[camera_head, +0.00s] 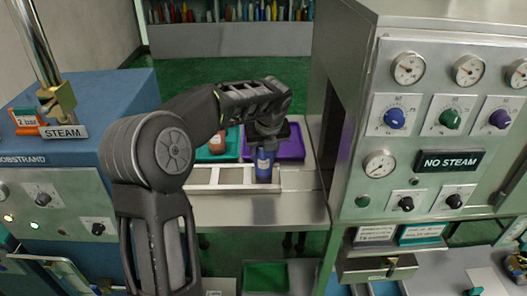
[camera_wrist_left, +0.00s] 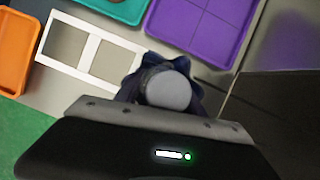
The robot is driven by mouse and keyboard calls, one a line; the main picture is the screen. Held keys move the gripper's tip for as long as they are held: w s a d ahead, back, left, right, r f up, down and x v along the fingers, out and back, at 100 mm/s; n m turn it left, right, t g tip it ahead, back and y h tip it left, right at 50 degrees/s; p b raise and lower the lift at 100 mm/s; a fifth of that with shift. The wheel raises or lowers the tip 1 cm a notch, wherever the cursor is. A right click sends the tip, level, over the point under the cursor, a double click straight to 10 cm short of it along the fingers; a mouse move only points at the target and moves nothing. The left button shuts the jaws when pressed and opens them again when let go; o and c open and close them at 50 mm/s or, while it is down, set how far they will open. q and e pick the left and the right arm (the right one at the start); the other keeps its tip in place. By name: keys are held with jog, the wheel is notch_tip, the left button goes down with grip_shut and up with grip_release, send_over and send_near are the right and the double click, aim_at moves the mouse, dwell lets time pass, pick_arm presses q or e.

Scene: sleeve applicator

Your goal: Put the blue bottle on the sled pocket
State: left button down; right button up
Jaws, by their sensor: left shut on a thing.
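The blue bottle (camera_head: 264,167) stands upright in my left gripper (camera_head: 266,143), at the right end of the sled (camera_head: 216,177). The gripper is shut on its upper part from above. In the left wrist view the bottle's pale grey round top (camera_wrist_left: 168,90) faces the camera, and its body is mostly hidden beneath. The sled (camera_wrist_left: 88,50) is a pale frame with square grey pockets, just left of the bottle there. The pocket under or beside the bottle is hidden. I cannot tell whether the bottle's base touches the sled. My right gripper is out of view.
A purple tray (camera_head: 290,147) lies behind the bottle. A teal tray (camera_head: 233,150) with a reddish-brown bottle (camera_head: 217,142) is left of it. An orange tray (camera_wrist_left: 14,55) shows in the wrist view. The steam machine's metal housing (camera_head: 345,110) rises close on the right.

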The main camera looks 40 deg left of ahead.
pick_arm(q)
jog(key=c, duration=0.7)
grip_release()
jog(key=shift+r, duration=0.1)
jog(key=v, duration=1.2)
